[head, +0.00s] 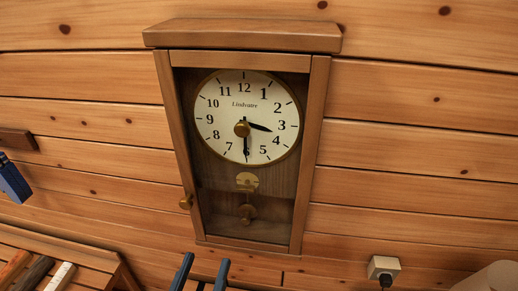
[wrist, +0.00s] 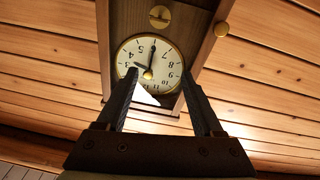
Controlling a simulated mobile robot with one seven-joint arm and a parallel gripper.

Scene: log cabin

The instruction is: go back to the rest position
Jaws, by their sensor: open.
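My gripper (head: 201,272) shows at the bottom edge of the head view as two dark blue fingertips, below the wall clock (head: 318,110). In the wrist view my gripper (wrist: 159,75) is open, its two fingers apart with nothing held between them. The clock's face shows upside down beyond the fingers. Whether the fingertips touch the clock cannot be told from the wrist view, but in the head view they are clear of it. The short hand points between 3 and 4 and the long hand at 6. The rest of my arm is hidden.
The clock's door knob (head: 185,202) sticks out at its lower left. A blue object (head: 14,182) hangs under a dark wooden piece (head: 17,140) at left. A wooden rack (head: 75,247) with several long items is lower left. A wall socket (head: 384,266) is lower right.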

